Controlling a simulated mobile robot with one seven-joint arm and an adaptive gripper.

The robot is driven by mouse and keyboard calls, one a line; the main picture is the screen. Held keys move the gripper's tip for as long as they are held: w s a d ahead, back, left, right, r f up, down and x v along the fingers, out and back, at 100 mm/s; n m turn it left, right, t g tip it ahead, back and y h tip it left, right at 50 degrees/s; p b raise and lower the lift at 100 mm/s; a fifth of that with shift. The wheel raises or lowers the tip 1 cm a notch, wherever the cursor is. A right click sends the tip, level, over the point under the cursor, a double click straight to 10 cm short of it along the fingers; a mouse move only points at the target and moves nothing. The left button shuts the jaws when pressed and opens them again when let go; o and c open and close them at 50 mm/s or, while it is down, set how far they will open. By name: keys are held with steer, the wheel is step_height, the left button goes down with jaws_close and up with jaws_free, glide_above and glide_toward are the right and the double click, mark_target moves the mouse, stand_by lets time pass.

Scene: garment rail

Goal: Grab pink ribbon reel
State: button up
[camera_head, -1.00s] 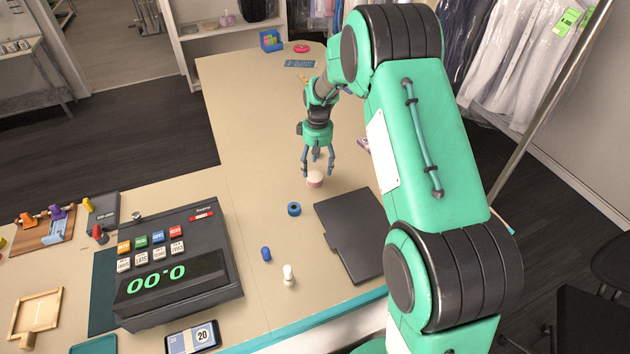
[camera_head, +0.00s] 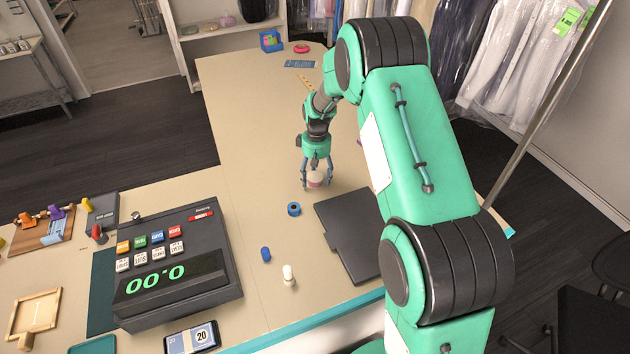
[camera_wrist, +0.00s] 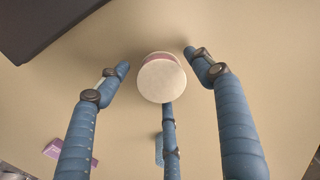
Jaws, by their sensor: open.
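The pink ribbon reel (camera_head: 314,179) stands on the beige counter, with a pale round top and a pink band. In the wrist view the reel (camera_wrist: 161,78) shows its cream top, with pink at the far edge. My gripper (camera_head: 317,183) is low over the counter, with its blue fingers spread around the reel. In the wrist view my gripper (camera_wrist: 157,62) is open, with one finger on each side of the reel and a third below it. Gaps show between the two side fingers and the reel.
A blue ring-shaped roll (camera_head: 293,209) lies just in front of the reel. A dark flat board (camera_head: 346,236) lies to the right front. A cash register (camera_head: 175,262) stands at left. A blue spool (camera_head: 266,254) and a white peg-like piece (camera_head: 288,275) stand nearer.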

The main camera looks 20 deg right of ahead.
mark_target(315, 176)
steer(key=shift+c, duration=0.5)
steer(key=c, duration=1)
steer(key=shift+r, duration=0.15)
steer(key=shift+r, duration=0.5)
step_height(315, 176, up, 2)
steer(key=shift+r, duration=0.1)
steer(key=s, duration=0.5)
steer(key=s+a+r, duration=0.1)
steer(key=s, duration=0.4)
steer(key=s+a+p, duration=0.1)
steer(key=s, duration=0.5)
steer(key=shift+a+r, duration=0.2)
steer(key=shift+r, duration=0.05)
steer(key=shift+w, duration=0.1)
